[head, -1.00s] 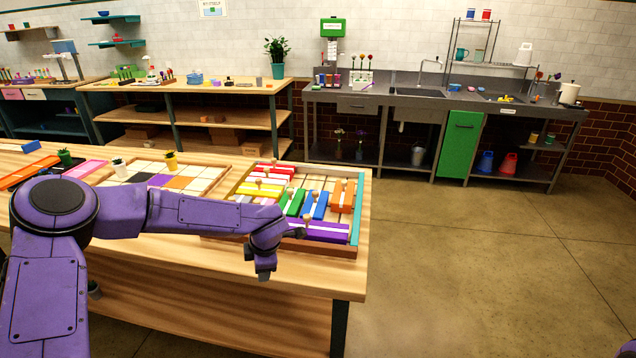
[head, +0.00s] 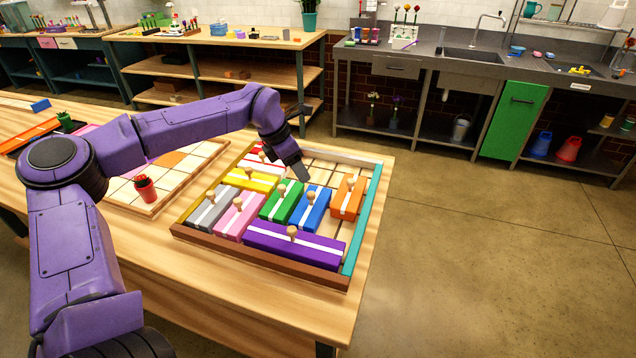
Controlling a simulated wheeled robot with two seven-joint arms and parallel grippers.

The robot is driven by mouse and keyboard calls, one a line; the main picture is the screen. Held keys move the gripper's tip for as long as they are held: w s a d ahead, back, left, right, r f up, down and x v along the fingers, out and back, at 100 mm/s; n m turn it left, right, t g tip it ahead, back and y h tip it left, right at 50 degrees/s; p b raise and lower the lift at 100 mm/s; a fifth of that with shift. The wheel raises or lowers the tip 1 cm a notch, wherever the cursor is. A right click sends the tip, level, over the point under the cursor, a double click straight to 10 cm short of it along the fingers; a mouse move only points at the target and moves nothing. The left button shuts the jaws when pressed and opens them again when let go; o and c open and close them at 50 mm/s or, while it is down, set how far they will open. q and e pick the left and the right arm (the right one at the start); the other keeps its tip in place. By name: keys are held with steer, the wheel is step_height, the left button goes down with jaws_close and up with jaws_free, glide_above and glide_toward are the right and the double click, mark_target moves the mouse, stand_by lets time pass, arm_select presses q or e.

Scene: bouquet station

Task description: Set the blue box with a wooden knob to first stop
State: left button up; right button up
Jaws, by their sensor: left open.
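The blue box (head: 313,214) has a white stripe and a wooden knob (head: 311,196). It lies in the sliding-block tray (head: 260,262), between the green box (head: 281,203) and the orange box (head: 347,199). The long purple box (head: 294,245) lies in front of it. My left gripper (head: 302,175) is open and points down by the far end of the blue box, a little beyond its knob. I cannot tell the exact height or whether it touches anything. My right gripper is out of view.
Grey (head: 212,207), pink (head: 239,216), yellow (head: 250,179) and red (head: 263,158) boxes also fill the tray. Bare tray floor (head: 331,172) shows beyond the blue and orange boxes. A tiled board (head: 130,200) with a red pot (head: 145,188) lies to the left.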

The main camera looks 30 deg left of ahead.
arm_select(q)
steer(key=p, duration=0.1)
glide_above(311, 193)
steer(key=s+a, duration=0.1)
steer(key=s, duration=0.2)
steer(key=f, duration=0.4)
steer(key=shift+w+f, duration=0.2)
steer(key=shift+f, duration=0.05)
steer(key=x, duration=0.2)
steer(key=w+x, duration=0.1)
steer(key=x, duration=0.1)
steer(key=shift+w+f+p, duration=0.15)
steer(key=shift+p, duration=0.25)
steer(key=shift+s, duration=0.4)
steer(key=shift+w+a, duration=0.1)
steer(key=shift+w, duration=0.05)
jaws_close()
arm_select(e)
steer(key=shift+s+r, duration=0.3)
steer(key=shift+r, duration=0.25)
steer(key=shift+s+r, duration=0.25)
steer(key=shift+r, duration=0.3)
